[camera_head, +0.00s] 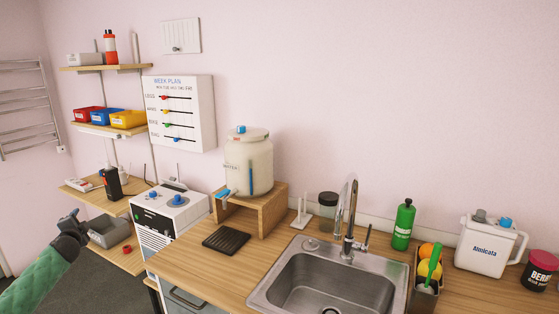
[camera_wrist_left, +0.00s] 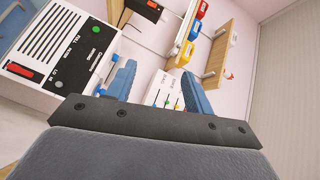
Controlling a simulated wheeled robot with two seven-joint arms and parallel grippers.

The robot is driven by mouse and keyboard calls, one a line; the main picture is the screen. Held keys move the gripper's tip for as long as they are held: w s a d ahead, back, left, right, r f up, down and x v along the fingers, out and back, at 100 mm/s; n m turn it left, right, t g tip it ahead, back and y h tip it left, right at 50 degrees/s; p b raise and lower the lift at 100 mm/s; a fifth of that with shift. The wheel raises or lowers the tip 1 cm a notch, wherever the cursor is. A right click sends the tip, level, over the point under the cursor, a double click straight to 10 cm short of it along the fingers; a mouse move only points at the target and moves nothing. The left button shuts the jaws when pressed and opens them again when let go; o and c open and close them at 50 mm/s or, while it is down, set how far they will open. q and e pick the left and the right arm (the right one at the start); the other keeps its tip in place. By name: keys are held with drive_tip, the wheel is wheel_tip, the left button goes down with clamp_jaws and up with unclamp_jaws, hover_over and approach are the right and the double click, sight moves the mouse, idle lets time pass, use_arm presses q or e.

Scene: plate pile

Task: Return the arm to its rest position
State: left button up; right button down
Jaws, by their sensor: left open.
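My left arm comes into the head view from the lower left, with a green sleeve-like link and a dark wrist. My left gripper (camera_head: 72,226) is raised in free air to the left of the counter, in front of the low shelf. In the left wrist view its two blue fingers (camera_wrist_left: 158,88) are spread apart with nothing between them. Behind them the week plan board (camera_wrist_left: 165,92) shows at a distance. My right arm and gripper are in neither view.
A white machine (camera_head: 168,220) stands right of the left gripper. The low shelf (camera_head: 85,193) holds a dark handheld device (camera_head: 113,184); a grey bin (camera_head: 110,232) sits below. The wooden counter (camera_head: 190,262) carries a dispenser (camera_head: 249,165) and sink (camera_head: 275,279). Floor shows at lower left.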

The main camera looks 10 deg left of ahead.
use_arm(q)
drive_tip(key=s+a+f+n+g+y, duration=0.1)
drive_tip(key=s+a+f+n+g, duration=0.3)
drive_tip(key=s+f+n+g, duration=0.3)
drive_tip(key=s+d+f+g+h, duration=0.15)
drive_tip(key=s+d+f, duration=0.25)
drive_tip(key=d+f, duration=0.65)
drive_tip(key=s+d+f+h, duration=0.2)
drive_tip(key=s+d+f, duration=0.4)
drive_tip(key=f, duration=0.8)
drive_tip(key=s+d+f+g+h, duration=0.1)
drive_tip(key=s+d+f, duration=0.2)
drive_tip(key=d+f, duration=0.8)
drive_tip(key=s+d+f+g+h, duration=0.1)
drive_tip(key=s+d+f+h, duration=0.1)
drive_tip(key=s+d+f, duration=0.7)
drive_tip(key=s+d+f+g+h, duration=0.1)
drive_tip(key=s+d+f, duration=0.65)
drive_tip(key=d, duration=0.35)
drive_tip(key=s+d+f+g+h, duration=0.2)
drive_tip(key=s+d+f, duration=0.2)
drive_tip(key=s+d, duration=1.3)
drive_tip(key=d, duration=0.3)
drive_tip(key=shift+s+d+h, duration=0.2)
drive_tip(key=shift+h, duration=0.15)
